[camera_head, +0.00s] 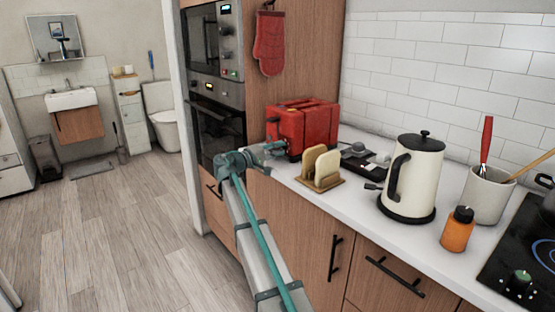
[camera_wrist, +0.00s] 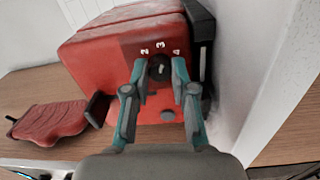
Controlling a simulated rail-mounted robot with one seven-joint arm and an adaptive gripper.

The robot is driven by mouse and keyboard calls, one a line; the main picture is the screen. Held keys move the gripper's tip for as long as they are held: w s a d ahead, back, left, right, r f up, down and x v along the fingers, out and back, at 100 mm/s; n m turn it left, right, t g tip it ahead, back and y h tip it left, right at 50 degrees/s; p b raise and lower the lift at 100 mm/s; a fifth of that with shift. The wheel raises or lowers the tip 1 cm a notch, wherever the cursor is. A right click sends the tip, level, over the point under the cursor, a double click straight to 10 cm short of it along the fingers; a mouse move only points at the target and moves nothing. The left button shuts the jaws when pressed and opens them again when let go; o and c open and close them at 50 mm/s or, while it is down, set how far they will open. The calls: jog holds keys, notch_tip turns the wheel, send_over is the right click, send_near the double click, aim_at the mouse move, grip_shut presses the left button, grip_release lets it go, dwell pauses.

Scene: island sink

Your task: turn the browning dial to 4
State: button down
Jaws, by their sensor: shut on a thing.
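The red toaster (camera_head: 305,120) stands on the counter beside the tall oven cabinet, and its end face fills the middle of the wrist view (camera_wrist: 95,65). The dark browning dial (camera_wrist: 160,72) is on that face, with small white numerals above it. My gripper (camera_wrist: 161,68) is shut on the dial, one fingertip on each side. In the head view my gripper (camera_head: 280,148) is at the toaster's near end.
A toast rack (camera_head: 320,168) with bread slices stands close to the toaster. A cream kettle (camera_head: 415,178), orange bottle (camera_head: 458,230) and utensil crock (camera_head: 487,195) stand further right. A red oven mitt (camera_head: 269,43) hangs on the cabinet side. A tiled wall backs the counter.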

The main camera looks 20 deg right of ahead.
jog(key=m+b, duration=0.3)
jog(key=b, duration=0.1)
jog(key=shift+f+m, duration=0.3)
jog(key=shift+m, duration=0.1)
jog(key=m+b, duration=0.3)
jog(key=m, duration=0.1)
jog(key=shift+r+b, duration=0.15)
jog(key=shift+b, duration=0.15)
jog(key=c, duration=1)
grip_release()
jog(key=shift+o, duration=0.2)
jog(key=shift+r, duration=0.1)
jog(key=v, duration=1.2)
jog(key=shift+w, duration=0.2)
jog(key=shift+r+g, duration=0.1)
jog(key=shift+g, duration=0.3)
